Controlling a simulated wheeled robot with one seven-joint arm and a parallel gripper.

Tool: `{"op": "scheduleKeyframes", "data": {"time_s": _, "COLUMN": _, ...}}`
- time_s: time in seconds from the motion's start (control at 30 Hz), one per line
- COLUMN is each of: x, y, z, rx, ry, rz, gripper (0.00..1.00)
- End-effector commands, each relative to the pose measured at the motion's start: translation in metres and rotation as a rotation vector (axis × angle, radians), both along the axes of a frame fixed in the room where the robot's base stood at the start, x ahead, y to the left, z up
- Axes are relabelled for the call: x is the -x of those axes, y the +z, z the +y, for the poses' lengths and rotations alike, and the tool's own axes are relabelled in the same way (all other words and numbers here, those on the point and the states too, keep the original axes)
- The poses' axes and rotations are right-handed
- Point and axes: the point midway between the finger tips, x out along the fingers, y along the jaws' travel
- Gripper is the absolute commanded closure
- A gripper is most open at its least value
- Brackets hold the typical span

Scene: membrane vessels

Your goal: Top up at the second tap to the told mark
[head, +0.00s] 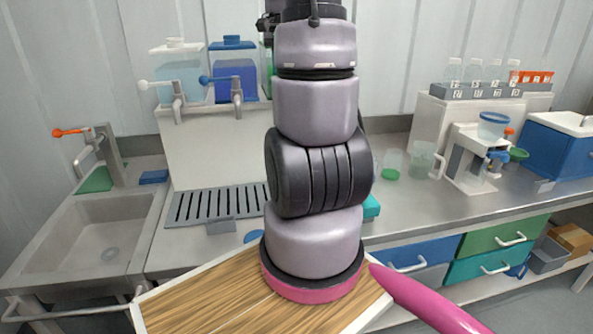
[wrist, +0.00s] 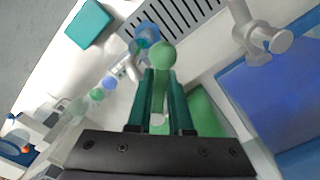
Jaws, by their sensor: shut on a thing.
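In the wrist view my gripper (wrist: 160,75) has its teal fingers shut on a green tap lever (wrist: 162,55) with a round knob. My gripper is hidden behind my arm in the head view. A green tank (wrist: 205,112) is beside the lever. In the head view the left tank (head: 180,80) has a white lever (head: 144,86), and the blue tank (head: 236,82) has a blue lever (head: 205,80). The blue tank's grey spout shows in the wrist view (wrist: 262,40). A blue-rimmed round thing (wrist: 147,34) appears beyond the knob; its contents cannot be read.
A slotted drain grate (head: 200,205) lies below the tanks, with a sink (head: 95,235) to its left. A green-bottomed beaker (head: 391,165) and clear jug (head: 424,160) stand right of my arm. A teal block (wrist: 88,24) lies on the counter.

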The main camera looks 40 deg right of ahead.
Motion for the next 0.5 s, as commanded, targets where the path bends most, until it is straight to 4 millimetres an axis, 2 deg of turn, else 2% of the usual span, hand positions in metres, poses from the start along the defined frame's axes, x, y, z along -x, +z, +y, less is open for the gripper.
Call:
{"op": "scheduleKeyframes", "data": {"time_s": 0.17, "x": -0.001, "y": 0.0, "z": 0.001, "rx": 0.0, "ry": -0.009, "rz": -0.001, "gripper": 1.0}}
{"op": "scheduleKeyframes", "data": {"time_s": 0.5, "x": -0.016, "y": 0.0, "z": 0.004, "rx": 0.0, "ry": -0.286, "rz": -0.001, "gripper": 1.0}}
